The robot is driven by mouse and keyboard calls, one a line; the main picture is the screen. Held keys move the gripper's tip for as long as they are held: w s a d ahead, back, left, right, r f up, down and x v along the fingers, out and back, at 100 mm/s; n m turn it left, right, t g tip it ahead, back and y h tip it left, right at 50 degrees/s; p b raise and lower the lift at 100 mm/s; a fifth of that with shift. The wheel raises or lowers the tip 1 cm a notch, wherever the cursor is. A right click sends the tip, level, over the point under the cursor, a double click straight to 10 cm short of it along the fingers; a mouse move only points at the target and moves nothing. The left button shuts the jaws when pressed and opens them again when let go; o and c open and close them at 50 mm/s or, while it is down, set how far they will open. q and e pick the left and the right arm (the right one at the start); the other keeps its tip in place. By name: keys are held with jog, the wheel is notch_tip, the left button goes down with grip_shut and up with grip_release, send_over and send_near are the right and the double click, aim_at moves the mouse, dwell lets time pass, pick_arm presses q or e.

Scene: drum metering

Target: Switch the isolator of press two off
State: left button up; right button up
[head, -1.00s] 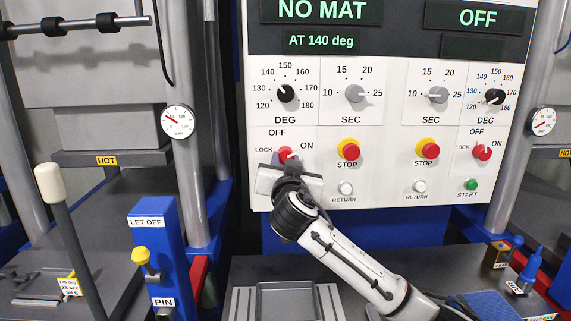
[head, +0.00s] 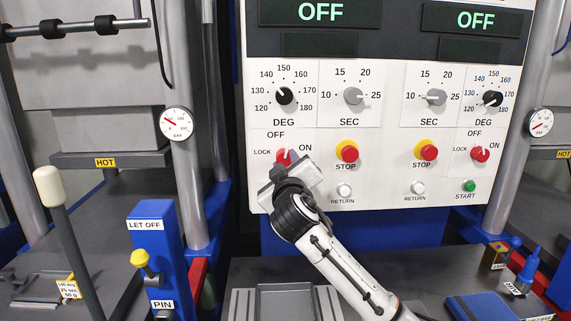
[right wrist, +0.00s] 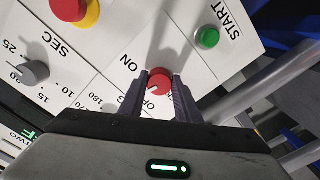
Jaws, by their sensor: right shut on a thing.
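The red isolator knob (head: 283,157) of the left control panel is partly hidden by my right gripper (head: 291,162). In the right wrist view, the fingers of my right gripper (right wrist: 160,86) are shut around the red knob (right wrist: 160,78), one on each side. The labels OFF, ON and LOCK surround the knob. The white mark on the knob appears turned towards OFF. The left display (head: 320,12) above this panel reads OFF, and the smaller display under it is blank. Part of the word TWO shows in the right wrist view. My left gripper is not in view.
A red stop button (head: 349,153) and a white return button (head: 344,190) sit to the right. The other panel has its own red isolator (head: 480,153) and a green start button (head: 469,186). A blue LET OFF post (head: 155,250) stands at lower left.

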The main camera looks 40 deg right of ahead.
jog(key=n, duration=0.6)
jog(key=shift+d, duration=0.1)
jog(key=shift+n, duration=0.3)
dwell(0.3)
jog(key=o, duration=1)
jog(key=shift+s, duration=0.1)
jog(key=shift+o, duration=0.2)
jog(key=shift+r, duration=0.1)
jog(key=b+v, duration=0.1)
jog(key=v, duration=0.9)
jog(key=shift+s+b, duration=0.15)
jog(key=shift+b, duration=0.15)
